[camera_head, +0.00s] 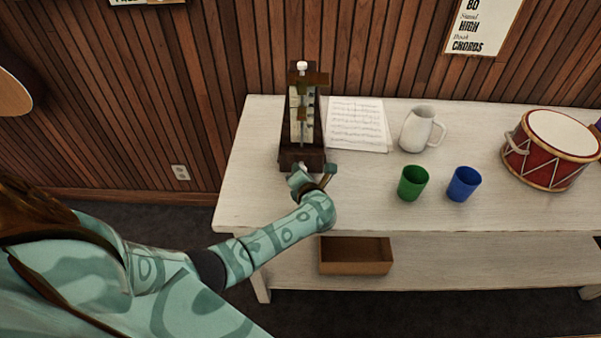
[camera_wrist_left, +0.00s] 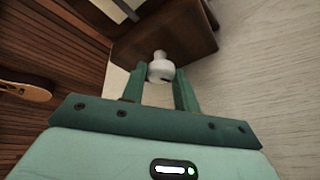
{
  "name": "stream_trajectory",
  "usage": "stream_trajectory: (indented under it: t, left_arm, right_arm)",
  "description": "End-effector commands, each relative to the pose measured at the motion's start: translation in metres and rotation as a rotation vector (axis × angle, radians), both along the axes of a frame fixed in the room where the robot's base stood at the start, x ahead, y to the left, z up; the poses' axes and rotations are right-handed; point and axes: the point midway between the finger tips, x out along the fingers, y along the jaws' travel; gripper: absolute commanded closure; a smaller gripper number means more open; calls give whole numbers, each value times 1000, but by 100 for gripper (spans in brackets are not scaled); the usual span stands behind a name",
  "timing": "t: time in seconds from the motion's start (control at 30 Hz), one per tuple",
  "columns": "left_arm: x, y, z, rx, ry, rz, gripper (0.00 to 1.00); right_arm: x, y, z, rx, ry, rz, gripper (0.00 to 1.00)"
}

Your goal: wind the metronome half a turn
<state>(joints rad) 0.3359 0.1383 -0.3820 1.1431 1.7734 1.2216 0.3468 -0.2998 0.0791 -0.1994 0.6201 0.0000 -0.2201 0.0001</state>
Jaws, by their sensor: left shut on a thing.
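The metronome (camera_head: 289,130) stands upright at the left end of the white table, a tall dark wooden case with a pale scale face and a white knob on top. Its dark base (camera_wrist_left: 190,30) fills the upper middle of the left wrist view. A pale winding knob (camera_wrist_left: 160,69) sticks out of the base on the side facing me. My left gripper (camera_head: 312,179) is at the front of the base, its fingers (camera_wrist_left: 160,84) on both sides of the knob and shut on it. In the head view the gripper largely hides the knob. My right gripper is not in view.
On the table (camera_head: 260,200), sheet music (camera_head: 357,125) lies right of the metronome. A white mug (camera_head: 416,130), green cup (camera_head: 412,184), blue cup (camera_head: 463,185) and red drum (camera_head: 543,160) stand farther right. A brown box (camera_head: 356,268) sits on the lower shelf.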

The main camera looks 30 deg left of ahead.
Motion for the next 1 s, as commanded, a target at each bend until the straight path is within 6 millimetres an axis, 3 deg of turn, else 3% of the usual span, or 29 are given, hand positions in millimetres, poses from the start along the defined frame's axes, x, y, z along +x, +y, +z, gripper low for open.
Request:
stream_trajectory:
  t: [0.4, 1.0]
  left_arm:
    - [1, -3, -3, 180, 115, -4, 93]
    - [1, -4, -3, 214, 134, -5, 93]
  right_arm:
    - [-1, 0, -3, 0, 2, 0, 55]
    - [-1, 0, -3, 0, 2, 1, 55]
